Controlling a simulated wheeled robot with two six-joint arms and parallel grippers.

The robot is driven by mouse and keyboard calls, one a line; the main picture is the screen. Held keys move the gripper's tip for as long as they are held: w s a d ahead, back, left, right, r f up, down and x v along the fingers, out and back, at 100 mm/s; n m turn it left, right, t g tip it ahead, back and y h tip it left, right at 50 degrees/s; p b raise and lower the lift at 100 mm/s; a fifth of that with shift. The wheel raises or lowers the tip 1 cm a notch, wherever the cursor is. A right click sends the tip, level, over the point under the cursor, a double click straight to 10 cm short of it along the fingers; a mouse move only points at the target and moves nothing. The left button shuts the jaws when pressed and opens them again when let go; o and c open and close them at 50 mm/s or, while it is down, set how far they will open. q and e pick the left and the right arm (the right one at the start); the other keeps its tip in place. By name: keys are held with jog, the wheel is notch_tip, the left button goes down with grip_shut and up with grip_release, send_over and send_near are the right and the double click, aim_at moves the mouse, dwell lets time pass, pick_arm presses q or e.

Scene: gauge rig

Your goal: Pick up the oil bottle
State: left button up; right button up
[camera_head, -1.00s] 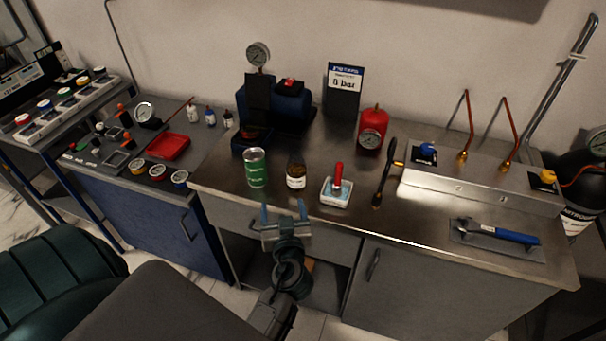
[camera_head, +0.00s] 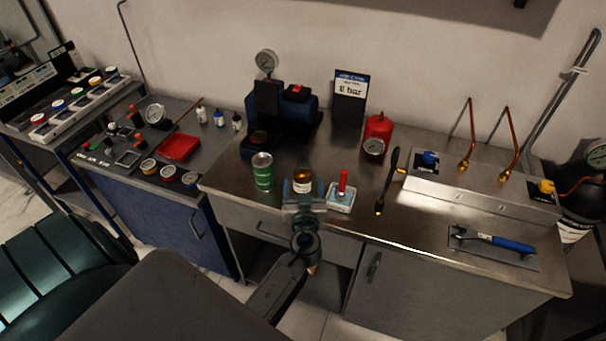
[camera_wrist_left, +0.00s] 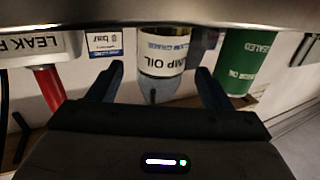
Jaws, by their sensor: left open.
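The oil bottle (camera_head: 303,180) is small and amber with a white label. It stands upright near the front edge of the steel bench. In the left wrist view, which is upside down, its label reads "OIL" (camera_wrist_left: 160,58). My left gripper (camera_head: 305,192) is open at the front of the bottle. In the left wrist view its two fingers (camera_wrist_left: 158,82) are on either side of the bottle's image, with gaps on both sides. I cannot tell how deep the bottle sits between them. My right gripper is not in view.
A green can (camera_head: 263,172) stands close left of the bottle. A blue pump (camera_head: 290,115) and a red canister (camera_head: 377,135) stand behind. The bench's front edge lies under my wrist.

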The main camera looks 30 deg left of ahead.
aim_at(303, 182)
pick_arm(q)
jog(key=shift+r+p+x, duration=0.25)
jog(key=shift+p+x, duration=0.3)
jog(key=shift+x, duration=0.65)
jog(key=shift+w+a+f, duration=0.25)
jog(key=shift+w+a, duration=0.05)
jog(key=shift+w, duration=0.1)
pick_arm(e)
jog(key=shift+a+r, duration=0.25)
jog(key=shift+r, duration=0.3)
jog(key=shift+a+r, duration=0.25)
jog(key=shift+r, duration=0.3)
pick_arm(q)
jog(key=shift+c, duration=1.3)
jog(key=c, duration=0.9)
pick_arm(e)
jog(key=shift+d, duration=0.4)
pick_arm(q)
jog(key=shift+r, duration=0.25)
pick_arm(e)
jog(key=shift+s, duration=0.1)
